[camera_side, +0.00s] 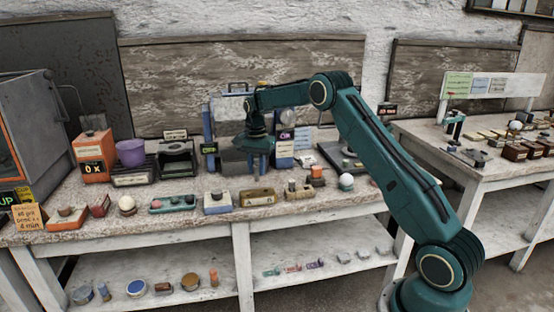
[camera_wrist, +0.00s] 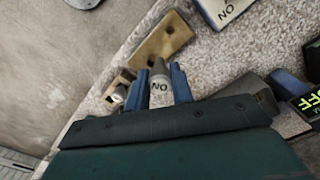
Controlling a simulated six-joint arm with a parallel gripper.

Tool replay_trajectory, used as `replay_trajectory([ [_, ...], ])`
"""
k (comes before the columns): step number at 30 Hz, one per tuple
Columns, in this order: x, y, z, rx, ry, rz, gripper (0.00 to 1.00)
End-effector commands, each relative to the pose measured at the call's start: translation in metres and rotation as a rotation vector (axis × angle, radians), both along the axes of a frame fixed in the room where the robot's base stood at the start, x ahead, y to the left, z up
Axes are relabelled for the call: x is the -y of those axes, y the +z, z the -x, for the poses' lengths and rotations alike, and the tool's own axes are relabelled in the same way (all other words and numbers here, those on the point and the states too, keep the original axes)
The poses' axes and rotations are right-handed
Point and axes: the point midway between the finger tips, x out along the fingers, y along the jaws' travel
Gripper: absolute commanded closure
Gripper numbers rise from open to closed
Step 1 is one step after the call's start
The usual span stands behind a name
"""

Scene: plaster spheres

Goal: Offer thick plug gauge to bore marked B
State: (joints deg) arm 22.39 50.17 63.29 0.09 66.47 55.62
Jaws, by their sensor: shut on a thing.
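My gripper (camera_wrist: 160,90) has two blue fingers shut on a plug gauge (camera_wrist: 160,96) in the wrist view. The gauge has a pale body marked "NO" and a grey tip. In the side view my gripper (camera_side: 256,150) is above the back of the bench; its fingers and the gauge are hard to make out there. A brass-coloured block with dark holes (camera_wrist: 165,38) lies beyond the gauge tip in the wrist view, and it seems to be the block (camera_side: 257,198) near the bench front. No letter B is legible.
A small block with pegs (camera_side: 299,190) and a white sphere (camera_side: 346,182) stand right of the brass block. A blue-edged block (camera_side: 217,203) stands left, also in the wrist view (camera_wrist: 222,10), marked "NO".

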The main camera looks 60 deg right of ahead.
Motion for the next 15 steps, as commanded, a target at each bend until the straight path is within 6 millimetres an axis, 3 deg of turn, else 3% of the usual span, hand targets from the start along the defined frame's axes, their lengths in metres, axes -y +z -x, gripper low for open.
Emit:
replay_trajectory([
  [6,0.022,0.017,0.015,0.0,0.0,0.0,1.0],
  [15,0.024,0.018,0.017,0.0,0.001,0.0,1.0],
])
